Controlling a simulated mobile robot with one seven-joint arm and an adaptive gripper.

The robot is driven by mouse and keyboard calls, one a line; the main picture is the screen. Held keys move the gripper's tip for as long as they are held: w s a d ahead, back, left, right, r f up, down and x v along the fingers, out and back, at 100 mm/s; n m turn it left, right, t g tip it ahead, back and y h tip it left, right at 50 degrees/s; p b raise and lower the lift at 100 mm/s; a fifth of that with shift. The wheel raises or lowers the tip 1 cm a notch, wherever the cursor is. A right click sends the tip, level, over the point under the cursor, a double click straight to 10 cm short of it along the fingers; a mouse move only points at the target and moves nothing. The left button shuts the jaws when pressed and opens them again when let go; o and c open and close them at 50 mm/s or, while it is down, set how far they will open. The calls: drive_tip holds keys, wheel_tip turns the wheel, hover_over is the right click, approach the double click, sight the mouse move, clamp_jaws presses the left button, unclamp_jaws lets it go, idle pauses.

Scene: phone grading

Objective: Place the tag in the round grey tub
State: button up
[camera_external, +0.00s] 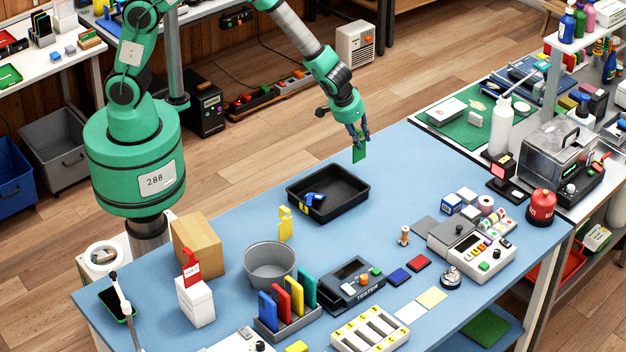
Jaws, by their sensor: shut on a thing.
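My gripper (358,133) points down over the far part of the blue table. It is shut on a flat green piece (359,154), which looks like the tag and hangs upright below the fingers. Whether its lower end is clear of the table is hard to tell. The round grey tub (247,270) stands on the table, well to the lower left of my gripper. Its inside that shows looks empty.
A black tray (357,203) with a blue item lies between my gripper and the tub. A yellow tag-shaped piece (285,224) stands just behind the tub. A rack of coloured plates (283,325), a tester (352,287) and a cardboard box (197,246) crowd the tub.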

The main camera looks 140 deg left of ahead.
drive_tip(key=r, duration=1)
drive_tip(key=shift+w+d+r, duration=0.2)
drive_tip(key=shift+d+r, duration=0.05)
drive_tip(key=shift+d, duration=0.05)
drive_tip(key=w+d+m+t, duration=0.1)
drive_tip(key=w+d+m, duration=0.1)
drive_tip(key=w+d, duration=0.5)
drive_tip(key=w+d+m+h, duration=0.1)
drive_tip(key=w+d, duration=0.2)
drive_tip(key=d, duration=0.8)
drive_tip(key=w+d+m+t, duration=0.1)
drive_tip(key=w+d+m, duration=0.1)
drive_tip(key=w+d, duration=0.55)
drive_tip(key=w+d+m+h+p, duration=0.1)
drive_tip(key=d+m+h, duration=0.15)
drive_tip(key=d, duration=2.35)
drive_tip(key=shift+m+t+y, duration=0.3)
drive_tip(key=shift+m+y, duration=0.05)
drive_tip(key=shift+y, duration=0.1)
drive_tip(key=x, duration=0.3)
drive_tip(key=s+x, duration=0.1)
drive_tip(key=x, duration=0.1)
drive_tip(key=shift+f, duration=0.2)
wheel_tip(320, 180, down, 6)
drive_tip(key=shift+b, duration=0.3)
drive_tip(key=shift+f, duration=0.1)
